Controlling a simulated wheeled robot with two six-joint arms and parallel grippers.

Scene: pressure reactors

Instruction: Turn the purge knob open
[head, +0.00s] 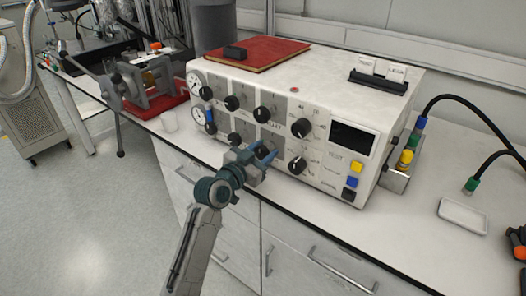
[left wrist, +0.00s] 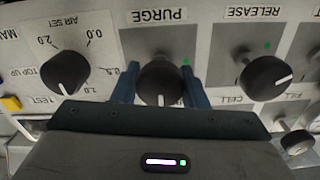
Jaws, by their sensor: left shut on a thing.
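The purge knob (left wrist: 160,82) is a round black knob under an upside-down PURGE label in the left wrist view. Its white pointer mark points toward the bottom of that view, and a green dot sits on the panel at its upper right. My left gripper (left wrist: 163,76) has one blue finger on each side of the knob and is shut on it. In the head view my left gripper (head: 264,156) reaches the lower row of the white console (head: 335,100) and partly hides the knob. My right gripper is not in view.
The air set knob (left wrist: 64,72) and release knob (left wrist: 265,76) flank the purge knob closely. A red book (head: 262,52) and a black holder with white cards (head: 380,78) lie on the console. A white tray (head: 463,216) is on the bench at right.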

